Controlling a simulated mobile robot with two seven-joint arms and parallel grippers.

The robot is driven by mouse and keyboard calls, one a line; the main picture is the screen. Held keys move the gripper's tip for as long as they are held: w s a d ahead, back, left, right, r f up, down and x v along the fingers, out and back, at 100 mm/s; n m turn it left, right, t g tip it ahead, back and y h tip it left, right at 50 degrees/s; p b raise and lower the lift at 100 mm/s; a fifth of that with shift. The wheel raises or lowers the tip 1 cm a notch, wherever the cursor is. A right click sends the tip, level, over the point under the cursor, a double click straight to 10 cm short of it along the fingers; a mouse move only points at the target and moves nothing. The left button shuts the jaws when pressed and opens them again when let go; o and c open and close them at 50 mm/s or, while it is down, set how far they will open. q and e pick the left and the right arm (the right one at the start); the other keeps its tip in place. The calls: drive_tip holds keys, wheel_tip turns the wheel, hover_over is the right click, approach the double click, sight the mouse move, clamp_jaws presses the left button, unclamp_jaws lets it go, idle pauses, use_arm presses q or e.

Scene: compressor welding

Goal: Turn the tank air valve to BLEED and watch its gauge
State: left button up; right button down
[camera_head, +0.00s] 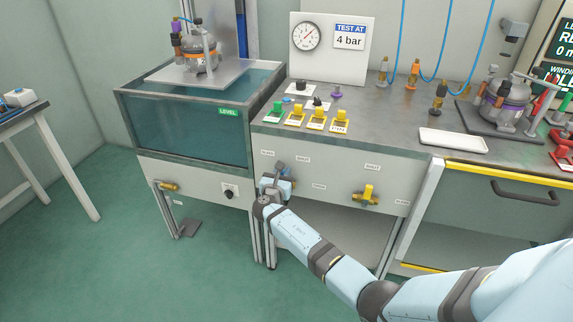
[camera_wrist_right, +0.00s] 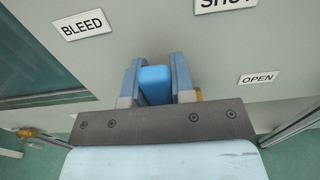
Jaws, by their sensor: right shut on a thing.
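My right gripper (camera_head: 277,182) is at the grey front panel below the bench top. In the right wrist view its two fingers (camera_wrist_right: 157,78) are shut on the blue handle of the tank air valve (camera_wrist_right: 155,88). A BLEED label (camera_wrist_right: 83,25) is to the left, a partly cut-off SHUT label (camera_wrist_right: 222,3) above right, and an OPEN label (camera_wrist_right: 258,78) to the right. The valve's body is mostly hidden by my gripper. The round gauge (camera_head: 307,37) is on the white back board; its reading is too small to tell. My left gripper is out of view.
A water tank (camera_head: 190,125) with a compressor (camera_head: 198,52) above it stands at the left. A yellow-handled valve (camera_head: 367,194) is right of my gripper on the panel. Yellow and green clips, a white tray (camera_head: 453,140) and another compressor (camera_head: 503,102) occupy the bench.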

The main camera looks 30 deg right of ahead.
drive_tip(key=n+p, duration=0.1)
drive_tip(key=w+a+n+p, duration=0.1)
drive_tip(key=n, duration=0.1)
drive_tip(key=shift+w+r+p, duration=0.1)
drive_tip(key=shift+w+p, duration=0.05)
drive_tip(key=shift+p, duration=0.25)
drive_tip(key=shift+w+a+f+n+p, duration=0.2)
drive_tip(key=shift+n+p, duration=0.1)
drive_tip(key=shift+n, duration=0.35)
drive_tip(key=shift+w+a+f+n+p, duration=0.15)
drive_tip(key=shift+n+p, duration=0.15)
drive_tip(key=shift+n, duration=0.35)
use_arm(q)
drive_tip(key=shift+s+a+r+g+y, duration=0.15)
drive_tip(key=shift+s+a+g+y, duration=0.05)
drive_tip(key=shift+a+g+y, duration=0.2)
use_arm(e)
drive_tip(key=shift+w+f+n, duration=0.1)
drive_tip(key=shift+n, duration=0.2)
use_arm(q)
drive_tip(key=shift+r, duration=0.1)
use_arm(e)
drive_tip(key=c, duration=1)
unclamp_jaws()
drive_tip(key=shift+o, duration=0.2)
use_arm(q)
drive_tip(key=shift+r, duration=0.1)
use_arm(e)
drive_tip(key=shift+a, duration=0.1)
